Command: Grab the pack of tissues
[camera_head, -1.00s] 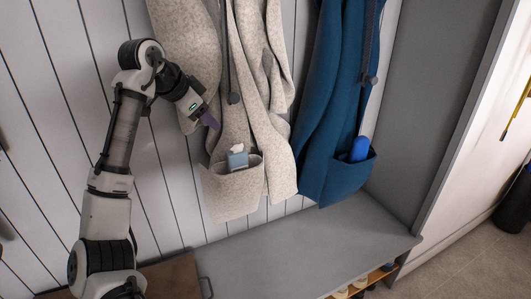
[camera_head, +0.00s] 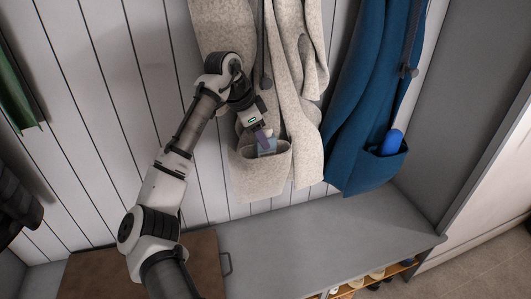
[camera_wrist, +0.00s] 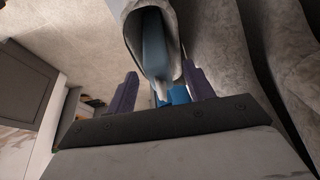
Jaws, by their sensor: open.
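The pack of tissues (camera_head: 267,146) is a small blue pack sticking out of the pocket of the speckled beige coat (camera_head: 262,178). In the wrist view the blue pack (camera_wrist: 155,45) shows inside the pocket opening, with a white tissue tip at its near end. My gripper (camera_head: 264,138) is right at the pocket mouth, partly covering the pack in the head view. In the wrist view its two purple fingers (camera_wrist: 160,88) are spread apart, with the pack's near end between or just beyond them. I cannot tell if they touch it.
A blue coat (camera_head: 362,100) hangs to the right with a bright blue object (camera_head: 392,142) in its pocket. A brown panel with a handle (camera_head: 150,265) lies at the left.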

